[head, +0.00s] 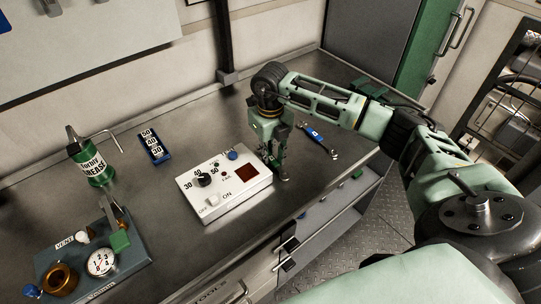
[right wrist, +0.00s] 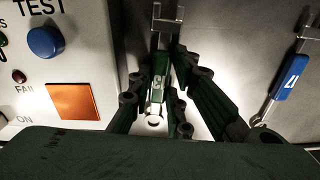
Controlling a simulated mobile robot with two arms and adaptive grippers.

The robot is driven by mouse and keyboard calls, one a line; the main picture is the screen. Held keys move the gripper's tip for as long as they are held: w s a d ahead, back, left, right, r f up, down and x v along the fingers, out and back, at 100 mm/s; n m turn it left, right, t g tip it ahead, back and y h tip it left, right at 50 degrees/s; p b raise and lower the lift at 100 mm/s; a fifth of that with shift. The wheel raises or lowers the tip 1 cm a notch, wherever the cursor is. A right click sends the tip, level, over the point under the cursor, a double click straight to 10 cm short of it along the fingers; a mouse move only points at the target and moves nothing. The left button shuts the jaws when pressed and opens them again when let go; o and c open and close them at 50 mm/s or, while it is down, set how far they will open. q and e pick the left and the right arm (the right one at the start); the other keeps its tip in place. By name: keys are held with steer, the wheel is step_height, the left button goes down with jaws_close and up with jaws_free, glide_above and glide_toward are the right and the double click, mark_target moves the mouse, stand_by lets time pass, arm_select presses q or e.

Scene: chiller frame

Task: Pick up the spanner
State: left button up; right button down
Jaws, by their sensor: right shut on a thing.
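In the right wrist view, a spanner (right wrist: 157,88) marked 3 lies between the fingers of my right gripper (right wrist: 167,62), with its forked end past the fingertips and its ring end nearer the camera. The gripper is shut on it. In the head view, my right gripper (head: 276,162) points down at the bench beside the white test box, and hides most of this spanner. A second spanner (head: 316,133) with a blue grip lies apart on the bench; it also shows in the right wrist view (right wrist: 290,80), marked 4. My left gripper is out of view.
The white test box (head: 225,204) stands just left of the right gripper. Further left are a blue numbered block (head: 155,147), a green grease can (head: 92,164) and a gauge unit (head: 125,246). The front bench edge and an open drawer (head: 322,224) are close by.

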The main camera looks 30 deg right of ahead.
mark_target(273, 157)
steer(key=shift+r, duration=0.45)
steer(key=r+b, duration=0.1)
steer(key=r, duration=0.1)
steer(key=shift+s+d+r+b, duration=0.2)
steer(key=shift+d+r+b, duration=0.1)
steer(key=shift+r+b, duration=0.05)
steer(key=s+d+r+b, duration=0.3)
steer(key=s+d+r, duration=0.3)
steer(key=s, duration=0.3)
steer(key=shift+d+r, duration=0.15)
steer(key=shift+r, duration=0.25)
